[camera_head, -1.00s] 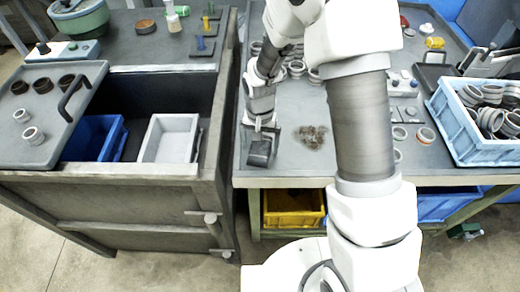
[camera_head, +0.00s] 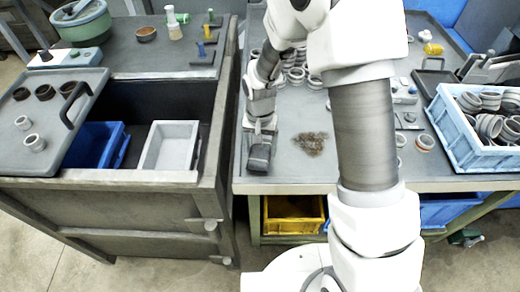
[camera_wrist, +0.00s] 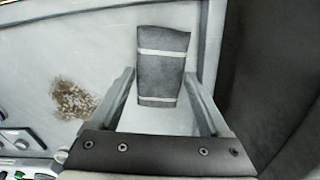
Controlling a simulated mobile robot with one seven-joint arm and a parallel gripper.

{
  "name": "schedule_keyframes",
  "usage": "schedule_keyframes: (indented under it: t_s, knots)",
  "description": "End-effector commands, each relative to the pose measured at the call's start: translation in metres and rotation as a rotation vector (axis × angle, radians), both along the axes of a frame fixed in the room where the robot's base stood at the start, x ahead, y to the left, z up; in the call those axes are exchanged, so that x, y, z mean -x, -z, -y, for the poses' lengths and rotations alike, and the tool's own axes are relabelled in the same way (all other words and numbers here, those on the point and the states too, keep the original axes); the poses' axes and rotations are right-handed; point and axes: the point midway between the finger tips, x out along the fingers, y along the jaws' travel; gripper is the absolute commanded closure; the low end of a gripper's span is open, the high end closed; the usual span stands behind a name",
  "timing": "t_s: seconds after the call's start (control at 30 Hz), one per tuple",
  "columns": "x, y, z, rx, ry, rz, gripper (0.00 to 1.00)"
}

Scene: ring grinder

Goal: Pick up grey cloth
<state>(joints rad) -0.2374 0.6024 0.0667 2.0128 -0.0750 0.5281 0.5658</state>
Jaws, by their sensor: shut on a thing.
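The grey cloth (camera_head: 259,158), a dark folded piece with two pale bands, is at the front left corner of the right-hand worktable. In the wrist view the cloth (camera_wrist: 162,75) lies between the two fingers, with its far end reaching past the fingertips. My gripper (camera_head: 262,134) points down at it from above, and in the wrist view my gripper (camera_wrist: 160,80) is shut on the cloth. I cannot tell whether the cloth is clear of the tabletop.
A patch of brown debris (camera_head: 310,143) lies to the right of the cloth. Metal rings (camera_head: 296,77) stand behind it. A light blue crate of rings (camera_head: 455,135) is at the right. The left cabinet has an open bay with a blue bin (camera_head: 97,145) and a grey bin (camera_head: 170,147).

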Motion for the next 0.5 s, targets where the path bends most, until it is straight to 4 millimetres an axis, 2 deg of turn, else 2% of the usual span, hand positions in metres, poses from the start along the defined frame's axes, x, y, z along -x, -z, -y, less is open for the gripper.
schedule_keyframes:
  t_s: [0.13,0.2,0.5]
  knots:
    - [-0.001,-0.032,0.0,0.0,-0.001,0.004,0.73]
    - [0.0,-0.038,0.018,0.001,0.006,0.001,0.73]
    - [0.004,-0.073,0.077,0.0,0.005,0.001,0.73]
